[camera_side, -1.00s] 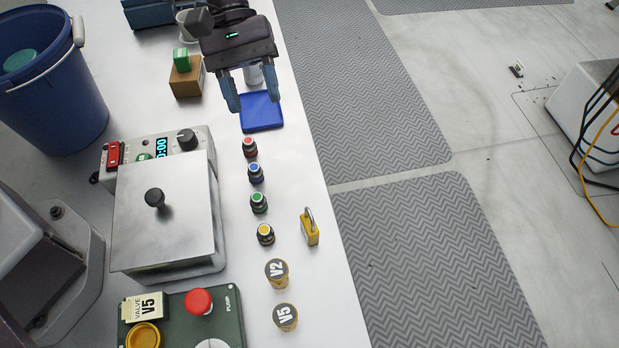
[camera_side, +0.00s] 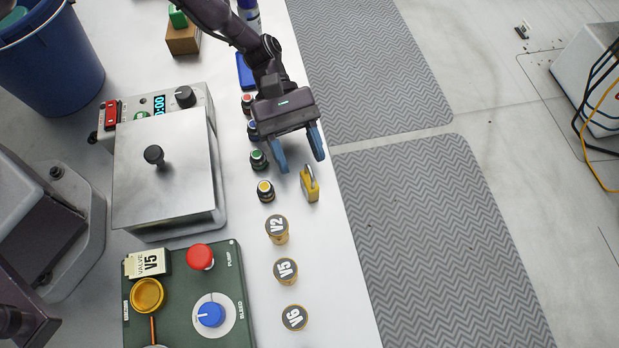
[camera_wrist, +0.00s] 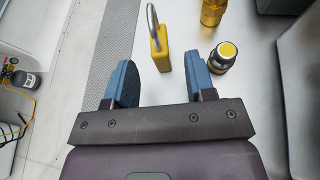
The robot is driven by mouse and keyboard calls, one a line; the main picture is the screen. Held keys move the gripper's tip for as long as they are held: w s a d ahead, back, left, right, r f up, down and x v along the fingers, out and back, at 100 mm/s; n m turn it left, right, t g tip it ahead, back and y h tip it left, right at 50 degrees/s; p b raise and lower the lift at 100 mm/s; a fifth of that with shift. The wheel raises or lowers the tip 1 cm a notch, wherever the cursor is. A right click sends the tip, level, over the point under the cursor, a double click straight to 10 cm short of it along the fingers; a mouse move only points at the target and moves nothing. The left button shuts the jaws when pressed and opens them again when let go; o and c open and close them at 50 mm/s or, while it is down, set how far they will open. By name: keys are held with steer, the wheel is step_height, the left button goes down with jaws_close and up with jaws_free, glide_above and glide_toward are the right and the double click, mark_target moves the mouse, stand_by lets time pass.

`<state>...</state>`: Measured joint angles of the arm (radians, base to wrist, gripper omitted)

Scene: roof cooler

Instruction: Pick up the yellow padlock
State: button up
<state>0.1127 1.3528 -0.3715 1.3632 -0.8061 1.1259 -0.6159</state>
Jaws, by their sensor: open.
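The yellow padlock (camera_side: 310,187) stands upright on the white bench near its right edge, its metal shackle up. In the wrist view the padlock (camera_wrist: 161,52) is ahead of the fingertips, between their lines. My gripper (camera_side: 301,165) is open and empty. Its blue fingers are just behind the padlock in the side view, and its right fingertip looks close to the shackle. I cannot tell whether they touch.
A yellow-topped button (camera_side: 265,191) stands left of the padlock, with a green-topped one (camera_side: 259,160) behind it. Brass caps marked V2 (camera_side: 277,229), V5 (camera_side: 286,271) and V6 (camera_side: 294,318) line the front. A metal-lidded box (camera_side: 168,180) stands left.

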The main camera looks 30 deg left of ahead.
mark_target(311, 185)
steer(key=x, duration=0.5)
steer(key=shift+s+d, duration=0.15)
steer(key=shift+r, duration=0.1)
jaws_close()
